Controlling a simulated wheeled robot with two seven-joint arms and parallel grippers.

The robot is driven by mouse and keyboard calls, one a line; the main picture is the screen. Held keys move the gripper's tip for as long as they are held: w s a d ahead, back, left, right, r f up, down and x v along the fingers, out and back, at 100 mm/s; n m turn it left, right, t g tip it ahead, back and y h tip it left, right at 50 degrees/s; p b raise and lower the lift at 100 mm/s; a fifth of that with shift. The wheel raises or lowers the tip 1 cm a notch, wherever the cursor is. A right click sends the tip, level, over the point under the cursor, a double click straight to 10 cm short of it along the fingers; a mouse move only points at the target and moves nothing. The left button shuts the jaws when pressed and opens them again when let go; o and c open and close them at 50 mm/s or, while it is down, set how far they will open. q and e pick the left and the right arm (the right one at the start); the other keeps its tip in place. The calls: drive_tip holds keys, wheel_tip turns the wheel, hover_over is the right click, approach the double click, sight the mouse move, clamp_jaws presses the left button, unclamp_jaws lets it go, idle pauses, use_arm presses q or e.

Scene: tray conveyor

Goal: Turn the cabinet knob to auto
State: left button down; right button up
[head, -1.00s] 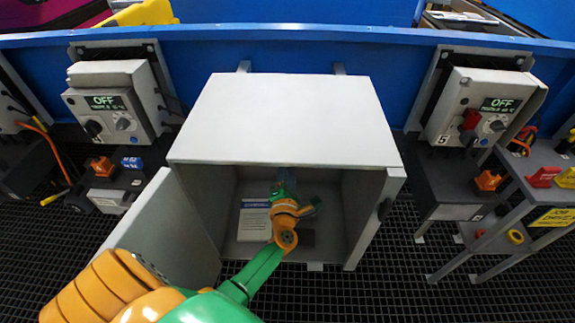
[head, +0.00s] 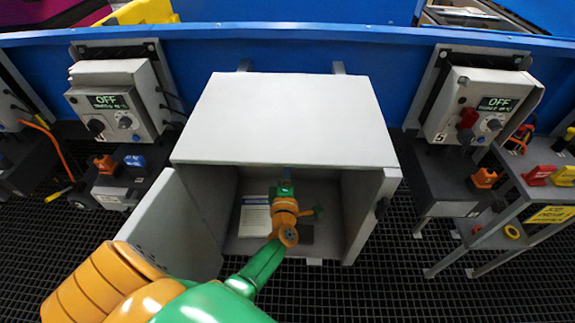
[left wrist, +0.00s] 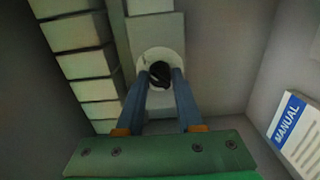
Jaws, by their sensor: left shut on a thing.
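The cabinet (head: 290,115) stands open in the middle of the head view, its door (head: 165,235) swung out to the left. My left arm reaches inside it. In the left wrist view my left gripper (left wrist: 160,84) is shut on the dark knob (left wrist: 160,72), which sits on a round pale plate on the cabinet's back wall. The gripper's fingers cover the sides of the knob. I cannot read its markings or tell which position it points to. In the head view the knob is hidden. My right gripper is not in view.
A manual (left wrist: 298,128) lies at the right in the left wrist view, with a row of pale blocks (left wrist: 85,65) at the left. Control boxes reading OFF flank the cabinet, left (head: 110,105) and right (head: 485,105). The cabinet's side walls leave little room around my arm.

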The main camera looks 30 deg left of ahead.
use_arm(q)
drive_tip(key=shift+r, duration=0.1)
idle(0.3)
drive_tip(key=c, duration=0.5)
unclamp_jaws()
drive_tip(key=shift+a, duration=0.1)
drive_tip(key=shift+c, duration=0.2)
drive_tip(key=v, duration=0.7)
drive_tip(key=shift+p, duration=0.3)
